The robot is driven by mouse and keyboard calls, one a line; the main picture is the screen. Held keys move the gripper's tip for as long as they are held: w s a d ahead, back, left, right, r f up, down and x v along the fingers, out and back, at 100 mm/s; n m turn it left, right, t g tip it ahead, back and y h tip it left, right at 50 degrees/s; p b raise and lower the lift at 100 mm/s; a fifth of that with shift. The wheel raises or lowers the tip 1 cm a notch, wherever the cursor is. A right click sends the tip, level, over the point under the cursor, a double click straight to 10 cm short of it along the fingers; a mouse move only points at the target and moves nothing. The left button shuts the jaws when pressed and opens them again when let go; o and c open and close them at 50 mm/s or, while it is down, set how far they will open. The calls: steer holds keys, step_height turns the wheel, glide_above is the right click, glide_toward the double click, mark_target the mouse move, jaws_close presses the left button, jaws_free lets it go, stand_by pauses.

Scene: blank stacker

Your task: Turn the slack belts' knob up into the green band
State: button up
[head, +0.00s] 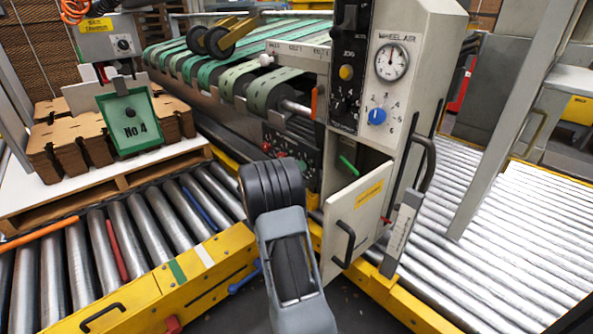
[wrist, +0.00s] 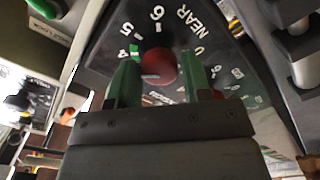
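A red knob (wrist: 160,64) sits on a black dial with white numbers and the word NEAR in the wrist view. A green band (wrist: 135,50) is marked on the dial between 4 and 5. A pale mark on the knob points left, below the band. My gripper (wrist: 160,88) is open, its green fingers either side of the knob's lower part; contact cannot be told. In the head view, green belts (head: 268,88) run over the machine, above a black knob panel (head: 285,150). My arm hides part of that panel, and my fingertips are not visible there.
An open cabinet door (head: 356,212) with a black handle stands right of my arm. A pressure gauge (head: 392,62) and blue knob (head: 377,116) are on the cabinet face. Rollers (head: 130,240) and a yellow rail (head: 205,280) lie at left. A second dial (wrist: 235,90) is close on the right.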

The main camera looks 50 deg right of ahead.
steer(key=o, duration=0.3)
steer(key=w+a+p, duration=0.1)
steer(key=a+p, duration=0.2)
steer(key=a, duration=1)
steer(key=shift+a+p, duration=0.35)
steer(key=s+a+r+n+y+p, duration=0.1)
steer(key=s+a+r+y+p, duration=0.2)
steer(key=r+p, duration=0.35)
steer(key=s+a+r+n+g+y+p, duration=0.1)
steer(key=s+a+r+y+p, duration=0.1)
steer(key=s+r+p, duration=0.35)
steer(key=s+a+r+y+p, duration=0.25)
steer(key=r+p, duration=0.35)
steer(key=r, duration=0.3)
steer(key=s+a+r+n+t+y+p, duration=0.3)
steer(key=a+r+y+p, duration=0.2)
steer(key=a+r+p, duration=0.4)
steer(key=s+a+r+n+t+y+p, duration=0.2)
steer(key=s+a+r+n+y+p, duration=0.1)
steer(key=a+r+p, duration=0.5)
step_height(320, 180, up, 5)
steer(key=s+y+p, duration=0.1)
steer(key=y+p, duration=0.1)
steer(key=p, duration=0.1)
steer(key=shift+a+f+n+t+y+p, duration=0.2)
steer(key=shift+a+n+t+y+p, duration=0.1)
steer(key=shift+a+t+y+p, duration=0.1)
